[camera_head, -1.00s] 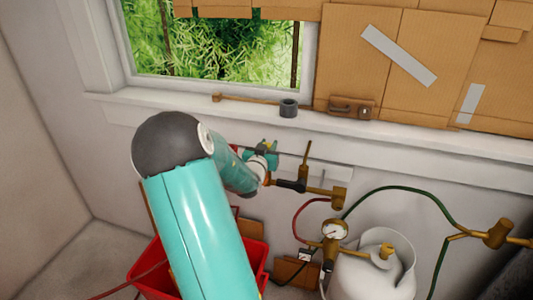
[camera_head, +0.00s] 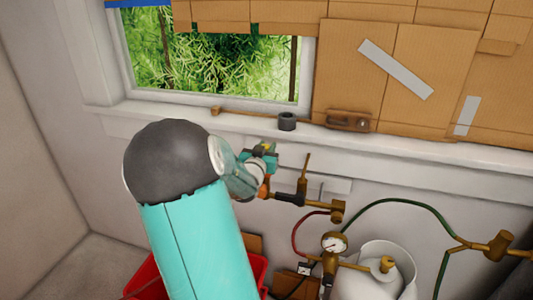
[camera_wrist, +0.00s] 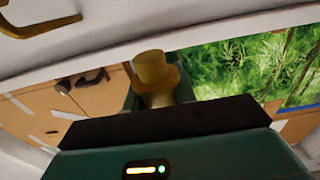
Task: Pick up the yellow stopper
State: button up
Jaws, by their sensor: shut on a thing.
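The yellow stopper (camera_wrist: 155,75) stands up from between the jaws of my gripper (camera_wrist: 160,98) in the wrist view, with a narrower knob above a wider flange. Its lower part is hidden behind the dark front of the gripper. In the head view my gripper (camera_head: 264,152) is raised in front of the wall, just below the window sill, and only a small yellow bit of the stopper (camera_head: 266,147) shows. My gripper is shut on the stopper.
A dark grey ring-shaped piece (camera_head: 287,121) and a thin brown rod lie on the window sill (camera_head: 380,145). Right of my gripper are a brass torch (camera_head: 303,185), a gauge (camera_head: 334,243), a green hose (camera_head: 405,201) and a white tank (camera_head: 375,282). A red bin (camera_head: 143,275) stands below.

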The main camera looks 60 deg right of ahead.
jog(key=a+r, duration=0.1)
jog(key=s+a+r, duration=0.1)
jog(key=r, duration=0.1)
jog(key=shift+s+a+r, duration=0.1)
jog(key=shift+a+r, duration=0.1)
jog(key=shift+a, duration=0.1)
jog(key=s+a+r, duration=0.3)
jog(key=a+r, duration=0.1)
jog(key=a, duration=0.4)
jog(key=shift+s, duration=0.25)
jog(key=shift+a, duration=0.2)
